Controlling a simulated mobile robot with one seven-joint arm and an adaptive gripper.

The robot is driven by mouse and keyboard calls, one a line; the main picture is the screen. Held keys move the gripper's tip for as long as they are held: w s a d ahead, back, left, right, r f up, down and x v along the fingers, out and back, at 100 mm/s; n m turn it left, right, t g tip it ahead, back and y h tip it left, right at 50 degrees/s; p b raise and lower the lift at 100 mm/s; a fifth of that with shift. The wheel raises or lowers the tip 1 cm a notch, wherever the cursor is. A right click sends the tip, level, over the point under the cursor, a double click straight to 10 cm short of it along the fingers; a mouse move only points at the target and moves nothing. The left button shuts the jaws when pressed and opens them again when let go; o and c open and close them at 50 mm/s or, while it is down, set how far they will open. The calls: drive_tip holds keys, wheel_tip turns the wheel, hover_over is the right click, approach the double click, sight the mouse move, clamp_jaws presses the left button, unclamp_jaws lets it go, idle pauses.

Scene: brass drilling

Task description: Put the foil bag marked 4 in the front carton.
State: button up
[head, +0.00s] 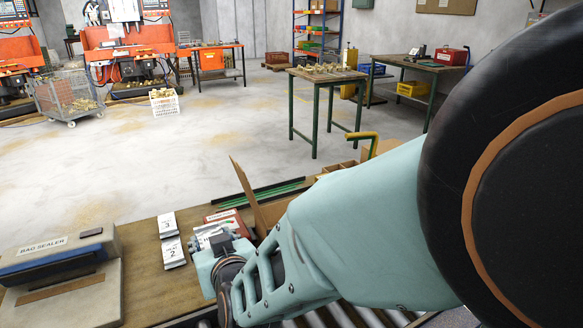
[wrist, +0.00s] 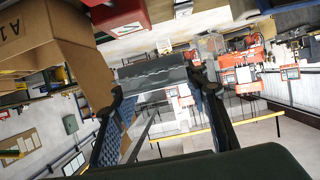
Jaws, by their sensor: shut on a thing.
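In the wrist view, my gripper (wrist: 160,90) is shut on a grey foil bag (wrist: 158,76), held across between the two fingertips. Its number is not visible. A brown carton (wrist: 45,40) with black lettering is close by at the upper left of that view. In the head view, a raised brown carton flap (head: 246,194) shows beside my arm, which hides most of the carton below. I cannot tell whether this is the front carton. Foil bags marked 3 (head: 167,224) and 2 (head: 173,252) lie on the bench, left of my wrist.
A bag sealer (head: 62,270) stands on the bench (head: 150,295) at the left. A red box (head: 226,217) and green strips (head: 262,193) lie near the carton flap. A green-legged table (head: 327,76) stands beyond, with open floor to its left.

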drive_tip(key=w+f+b, duration=0.1)
drive_tip(key=w+f, duration=0.1)
drive_tip(key=w+d+f+b, duration=0.1)
drive_tip(key=w+f+b, duration=0.1)
drive_tip(key=w, duration=0.1)
drive_tip(key=w+f+b, duration=0.1)
drive_tip(key=w+f, duration=0.1)
drive_tip(key=shift+w+d+f+b, duration=0.25)
drive_tip(key=shift+w+d+b, duration=0.05)
drive_tip(key=shift+w+b, duration=0.1)
drive_tip(key=shift+w+d+f, duration=0.15)
drive_tip(key=shift+w+f, duration=0.35)
drive_tip(key=shift+f, duration=0.05)
drive_tip(key=shift+w+f+b, duration=0.15)
drive_tip(key=shift+f+b, duration=0.5)
drive_tip(key=shift+f, duration=0.2)
drive_tip(key=shift+w+f+b, duration=0.1)
drive_tip(key=shift+f+b, duration=0.5)
drive_tip(key=shift+f, duration=0.2)
drive_tip(key=shift+f, duration=0.1)
drive_tip(key=shift+f+b, duration=0.3)
drive_tip(key=shift+b, duration=0.25)
drive_tip(key=shift+f, duration=0.2)
drive_tip(key=o, duration=1.4)
drive_tip(key=shift+r, duration=0.1)
